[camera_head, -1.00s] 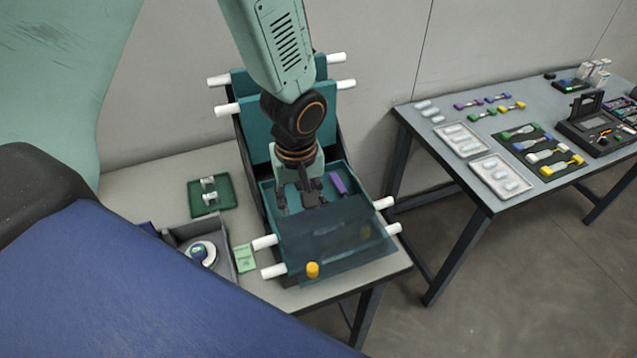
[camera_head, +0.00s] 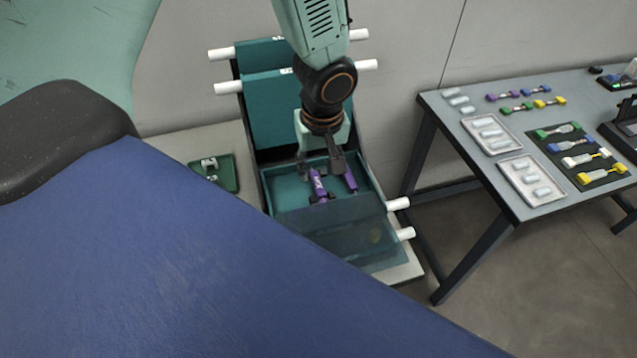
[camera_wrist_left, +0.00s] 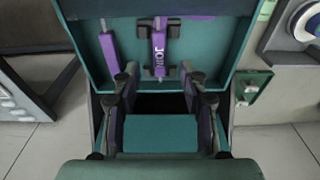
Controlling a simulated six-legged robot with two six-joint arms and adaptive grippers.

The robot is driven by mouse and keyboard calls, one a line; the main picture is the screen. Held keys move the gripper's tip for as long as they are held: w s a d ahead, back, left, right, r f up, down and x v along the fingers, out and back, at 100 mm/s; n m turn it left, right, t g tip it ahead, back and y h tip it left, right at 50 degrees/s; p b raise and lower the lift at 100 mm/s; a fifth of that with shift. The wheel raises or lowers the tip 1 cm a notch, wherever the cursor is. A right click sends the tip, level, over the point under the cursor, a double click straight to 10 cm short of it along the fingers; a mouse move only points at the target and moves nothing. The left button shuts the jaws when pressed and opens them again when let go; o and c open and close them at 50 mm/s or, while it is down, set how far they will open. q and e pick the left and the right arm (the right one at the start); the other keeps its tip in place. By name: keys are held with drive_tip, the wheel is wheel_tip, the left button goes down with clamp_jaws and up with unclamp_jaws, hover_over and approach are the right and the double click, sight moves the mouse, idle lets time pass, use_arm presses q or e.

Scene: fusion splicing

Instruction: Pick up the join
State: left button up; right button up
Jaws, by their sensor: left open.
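The join is a purple piece (camera_head: 318,186) with white lettering, lying in the teal tray (camera_head: 287,196). In the left wrist view its label reads JOIN (camera_wrist_left: 160,48), and it has dark fittings near its ends. My left gripper (camera_head: 321,168) hangs over the tray, open and empty, with its fingers toward the join's rear end. In the left wrist view the gripper (camera_wrist_left: 158,76) has the join's near end roughly centred ahead of its fingertips. I cannot tell the height gap. My right gripper is not in view.
A second purple bar (camera_head: 350,180) lies beside the join. A clear cover (camera_head: 335,231) spans the tray's front. White rods (camera_head: 398,204) stick out at the sides. A green tray (camera_head: 228,174) stands left. Another table (camera_head: 462,139) with coloured parts stands right.

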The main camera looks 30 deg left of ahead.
sight(318, 184)
use_arm(q)
drive_tip(key=f, duration=0.4)
drive_tip(key=shift+w+b, duration=0.2)
drive_tip(key=shift+b, duration=0.15)
drive_tip(key=shift+w+a+f, duration=0.1)
drive_tip(key=shift+a+f, duration=0.2)
drive_tip(key=shift+f, duration=0.1)
drive_tip(key=shift+s+r, duration=0.15)
drive_tip(key=shift+s, duration=0.05)
drive_tip(key=shift+d, duration=0.15)
drive_tip(key=shift+c, duration=0.6)
drive_tip(key=shift+w, duration=0.25)
drive_tip(key=c, duration=0.6)
drive_tip(key=shift+c, duration=0.7)
drive_tip(key=shift+s, duration=0.2)
clamp_jaws()
